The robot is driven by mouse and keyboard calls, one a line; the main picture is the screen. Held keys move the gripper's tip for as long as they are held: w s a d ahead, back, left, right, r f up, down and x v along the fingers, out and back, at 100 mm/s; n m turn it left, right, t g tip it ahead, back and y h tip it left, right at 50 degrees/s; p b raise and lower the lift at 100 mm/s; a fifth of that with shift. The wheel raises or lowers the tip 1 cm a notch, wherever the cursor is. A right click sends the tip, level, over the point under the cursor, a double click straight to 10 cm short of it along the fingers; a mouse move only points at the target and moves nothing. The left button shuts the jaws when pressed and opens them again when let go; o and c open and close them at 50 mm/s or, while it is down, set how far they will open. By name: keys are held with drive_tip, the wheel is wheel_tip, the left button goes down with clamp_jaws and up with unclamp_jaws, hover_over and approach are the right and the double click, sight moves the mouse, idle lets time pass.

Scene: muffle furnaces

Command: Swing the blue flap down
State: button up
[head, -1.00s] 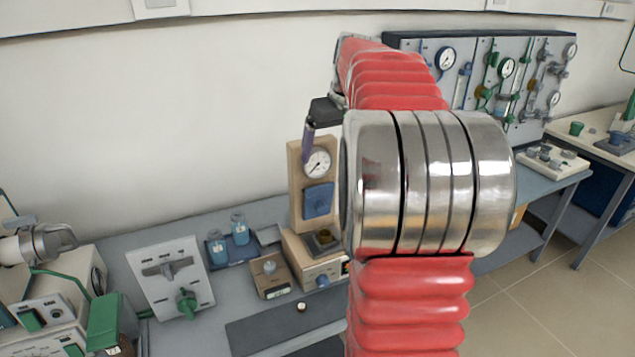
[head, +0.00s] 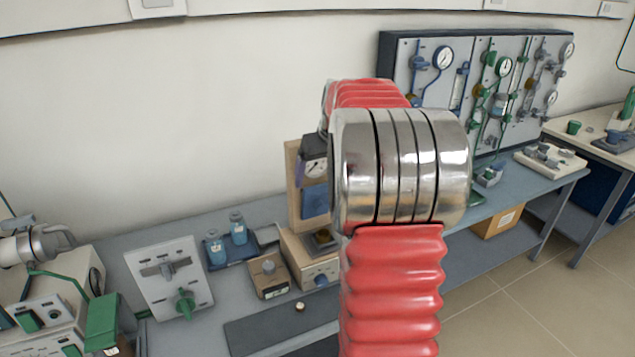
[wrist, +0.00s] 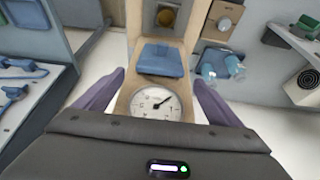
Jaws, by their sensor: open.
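The blue flap (head: 313,203) is on an upright wooden panel (head: 293,190), below a round white gauge, partly behind my arm in the head view. In the wrist view the blue flap (wrist: 162,60) shows whole, beyond the gauge (wrist: 155,102). My gripper (wrist: 159,77) is open, its purple fingers on either side of the panel with the gauge and flap between them. Nothing is held. I cannot tell whether the fingers touch the panel. In the head view the fingers are mostly hidden by my arm.
A wooden-fronted box with a knob (head: 320,281) stands below the panel. Two blue bottles (head: 238,228) stand on a tray to the left, and a grey control panel (head: 168,275) is farther left. A gauge board (head: 480,85) stands at the back right.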

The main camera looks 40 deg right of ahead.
sight(318, 185)
drive_tip(key=shift+x, duration=1.7)
drive_tip(key=shift+c, duration=0.4)
drive_tip(key=c, duration=1.4)
drive_tip(key=shift+r, duration=0.1)
drive_tip(key=shift+c, duration=0.2)
